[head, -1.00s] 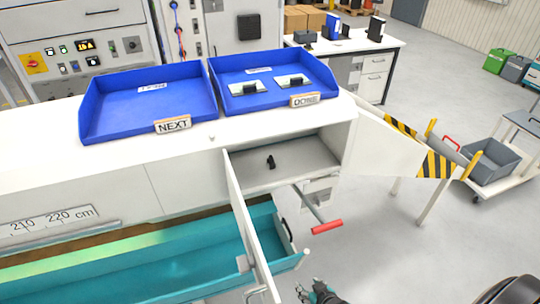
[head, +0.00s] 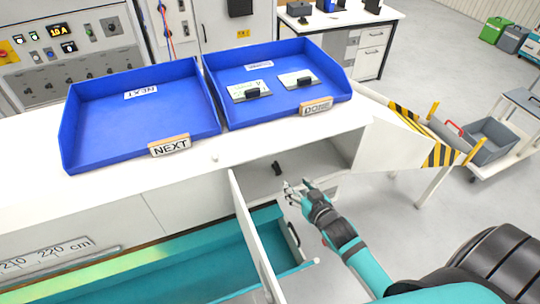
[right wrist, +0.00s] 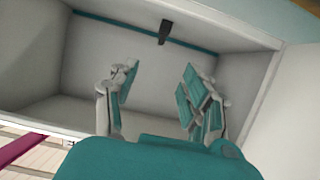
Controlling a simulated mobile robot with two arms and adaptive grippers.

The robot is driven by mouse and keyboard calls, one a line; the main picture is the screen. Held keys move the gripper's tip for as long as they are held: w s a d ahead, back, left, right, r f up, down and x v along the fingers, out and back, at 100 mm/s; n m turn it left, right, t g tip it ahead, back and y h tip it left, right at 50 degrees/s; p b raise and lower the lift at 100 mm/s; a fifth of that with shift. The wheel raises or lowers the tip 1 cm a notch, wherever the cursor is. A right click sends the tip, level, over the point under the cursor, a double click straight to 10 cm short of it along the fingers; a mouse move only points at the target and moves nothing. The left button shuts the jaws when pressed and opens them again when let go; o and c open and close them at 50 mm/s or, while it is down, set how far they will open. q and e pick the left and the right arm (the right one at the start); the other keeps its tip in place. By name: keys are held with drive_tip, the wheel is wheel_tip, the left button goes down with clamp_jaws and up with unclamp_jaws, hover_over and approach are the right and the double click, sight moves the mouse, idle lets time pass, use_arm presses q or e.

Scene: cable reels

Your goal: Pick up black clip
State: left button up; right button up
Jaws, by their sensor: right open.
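The black clip (head: 277,168) lies on the grey floor of an open compartment in the white bench. It also shows in the right wrist view (right wrist: 165,32), beyond my fingertips and close to the compartment's far edge. My right gripper (head: 291,189) is open and empty at the compartment's opening, a little nearer than the clip and not touching it. In the right wrist view its two teal-padded fingers (right wrist: 158,88) are spread apart, with the clip above the gap between them. My left gripper is not in view.
An open white door (head: 252,232) stands on the left of the compartment (head: 315,160). Another open door (head: 395,145) is on the right. Above are the blue NEXT tray (head: 140,120), empty, and the blue DONE tray (head: 275,105), holding two cards with black clips. A teal drawer (head: 190,262) is below.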

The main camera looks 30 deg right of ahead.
drive_tip(key=w, duration=0.2)
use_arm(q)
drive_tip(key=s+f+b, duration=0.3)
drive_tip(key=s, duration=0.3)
use_arm(e)
approach(277, 164)
drive_tip(key=x, duration=0.2)
drive_tip(key=shift+w+f, duration=0.2)
drive_tip(key=shift+f, duration=0.05)
drive_tip(key=shift+b+x, duration=0.9)
drive_tip(key=shift+x, duration=0.3)
drive_tip(key=shift+w+d+r, duration=0.1)
drive_tip(key=shift+w, duration=0.2)
drive_tip(key=shift+w+b, duration=0.15)
drive_tip(key=shift+b, duration=0.35)
drive_tip(key=b+x, duration=0.4)
drive_tip(key=shift+f, duration=0.35)
drive_tip(key=shift+w+b, duration=0.25)
drive_tip(key=shift+b, duration=0.05)
drive_tip(key=shift+w, duration=0.1)
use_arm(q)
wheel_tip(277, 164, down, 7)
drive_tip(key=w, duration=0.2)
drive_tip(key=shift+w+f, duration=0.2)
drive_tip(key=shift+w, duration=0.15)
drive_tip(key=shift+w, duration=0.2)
use_arm(e)
drive_tip(key=shift+r, duration=0.1)
drive_tip(key=shift+c, duration=0.3)
